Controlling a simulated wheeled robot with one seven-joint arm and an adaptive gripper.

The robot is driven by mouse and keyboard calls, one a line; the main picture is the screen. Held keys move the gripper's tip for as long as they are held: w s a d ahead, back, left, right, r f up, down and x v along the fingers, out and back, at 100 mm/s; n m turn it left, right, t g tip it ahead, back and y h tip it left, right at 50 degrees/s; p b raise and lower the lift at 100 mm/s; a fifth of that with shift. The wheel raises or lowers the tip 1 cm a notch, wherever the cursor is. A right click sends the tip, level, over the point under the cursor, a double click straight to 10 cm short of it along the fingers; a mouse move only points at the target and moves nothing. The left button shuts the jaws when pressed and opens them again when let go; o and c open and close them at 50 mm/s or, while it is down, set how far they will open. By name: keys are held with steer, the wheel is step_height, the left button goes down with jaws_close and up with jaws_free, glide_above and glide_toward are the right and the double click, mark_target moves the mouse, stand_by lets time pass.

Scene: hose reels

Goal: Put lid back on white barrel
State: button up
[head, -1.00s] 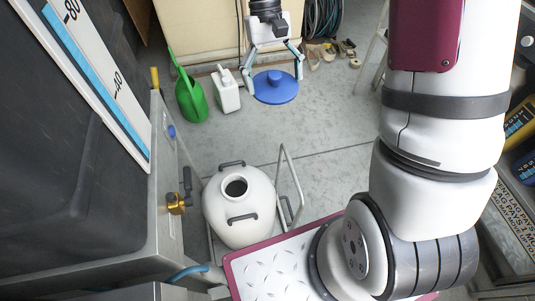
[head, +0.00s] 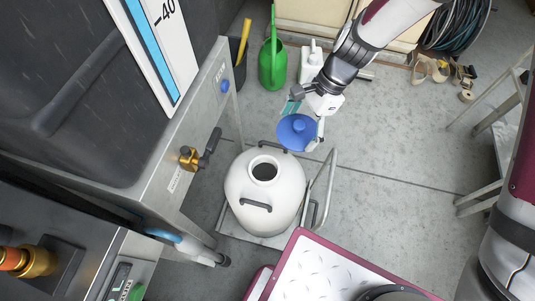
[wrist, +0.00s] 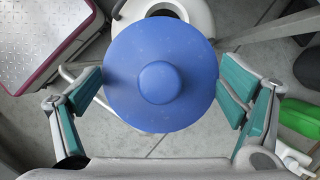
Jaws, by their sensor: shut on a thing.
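The white barrel (head: 262,205) stands upright on a low wheeled frame, its round dark mouth (head: 264,171) open at the top. It has dark handles on its shoulders. The blue round lid (head: 297,134) with a central knob is held by my gripper (head: 308,122), above and behind the barrel, a little to the right of its mouth. In the wrist view the lid (wrist: 160,82) sits between the two teal-padded fingers, and part of the white barrel (wrist: 185,10) shows past its top edge. The lid hides most of the barrel there.
A metal cabinet with a brass valve (head: 190,158) stands close left of the barrel. The cart's metal handle (head: 325,185) rises at its right. A green watering can (head: 272,62) and a white jug (head: 311,62) stand behind.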

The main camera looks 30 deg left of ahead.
steer(key=s+a+f+m+b, duration=0.1)
steer(key=s+a+f+b, duration=0.1)
steer(key=f, duration=0.2)
steer(key=s+a+f+m+b, duration=0.1)
steer(key=s+a+f+b, duration=0.1)
steer(key=f, duration=0.2)
steer(key=s+a+f+m+t+b, duration=0.1)
steer(key=s+a+f+m+b, duration=0.1)
steer(key=f, duration=0.2)
steer(key=shift+s+a+f+y, duration=0.15)
steer(key=shift+s+f+y, duration=0.2)
steer(key=shift+f+y, duration=0.05)
steer(key=shift+f+b, duration=0.95)
steer(key=shift+f, duration=0.1)
steer(key=shift+r, duration=0.1)
steer(key=shift+f+p, duration=0.2)
steer(key=shift+p, duration=0.1)
stand_by(1.3)
steer(key=o, duration=0.9)
